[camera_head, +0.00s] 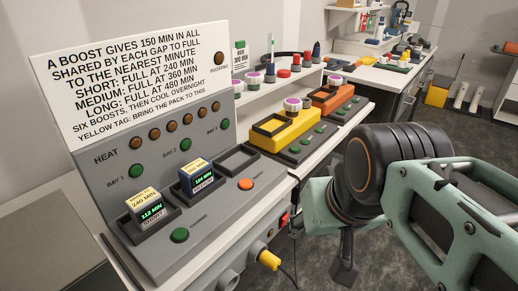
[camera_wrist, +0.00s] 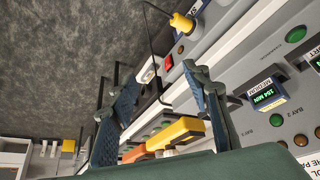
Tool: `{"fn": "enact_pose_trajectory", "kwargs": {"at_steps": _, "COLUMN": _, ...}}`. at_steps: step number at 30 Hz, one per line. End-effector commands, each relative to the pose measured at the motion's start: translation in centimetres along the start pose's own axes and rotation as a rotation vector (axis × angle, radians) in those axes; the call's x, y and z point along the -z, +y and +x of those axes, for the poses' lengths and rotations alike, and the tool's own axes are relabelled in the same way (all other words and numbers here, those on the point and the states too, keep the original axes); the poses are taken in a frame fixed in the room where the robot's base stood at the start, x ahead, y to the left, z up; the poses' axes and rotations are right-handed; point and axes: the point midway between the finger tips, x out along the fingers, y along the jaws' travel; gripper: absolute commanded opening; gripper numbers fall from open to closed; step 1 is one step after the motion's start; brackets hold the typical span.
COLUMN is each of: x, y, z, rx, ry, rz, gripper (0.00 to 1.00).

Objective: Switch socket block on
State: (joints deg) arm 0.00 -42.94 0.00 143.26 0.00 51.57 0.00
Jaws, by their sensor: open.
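The socket block's red rocker switch (camera_wrist: 168,63) shows on the bench front in the wrist view, beside a yellow plug (camera_wrist: 181,22) and a white socket or plug (camera_wrist: 148,75). In the head view the red switch (camera_head: 284,219) is partly visible at the bench edge, right of the large grey console, above the yellow plug (camera_head: 269,259). I cannot tell the switch's position. My gripper (camera_wrist: 160,77) is open and empty, its two fingers pointing toward the bench front with the switch lying beyond the gap.
The grey console (camera_head: 209,233) holds two display packs, short (camera_head: 151,213) and medium (camera_head: 196,174), plus an empty bay. Yellow (camera_head: 286,130) and orange (camera_head: 332,98) trays stand further along the bench. A dark cable hangs from the yellow plug. The floor beside the bench is clear.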

Motion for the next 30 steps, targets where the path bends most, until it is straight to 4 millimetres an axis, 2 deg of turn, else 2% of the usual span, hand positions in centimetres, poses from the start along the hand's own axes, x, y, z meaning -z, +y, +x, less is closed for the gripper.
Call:
{"fn": "enact_pose_trajectory", "kwargs": {"at_steps": 7, "x": 0.07, "y": 0.00, "z": -0.09, "rx": 0.000, "ry": 0.002, "rz": 0.000, "gripper": 0.42}}
{"fn": "enact_pose_trajectory", "kwargs": {"at_steps": 18, "x": 0.05, "y": 0.00, "z": -0.06, "rx": 0.000, "ry": 0.001, "rz": 0.000, "gripper": 0.01}}
{"fn": "enact_pose_trajectory", "kwargs": {"at_steps": 30, "x": 0.04, "y": 0.00, "z": -0.05, "rx": 0.000, "ry": 0.001, "rz": 0.000, "gripper": 0.00}}
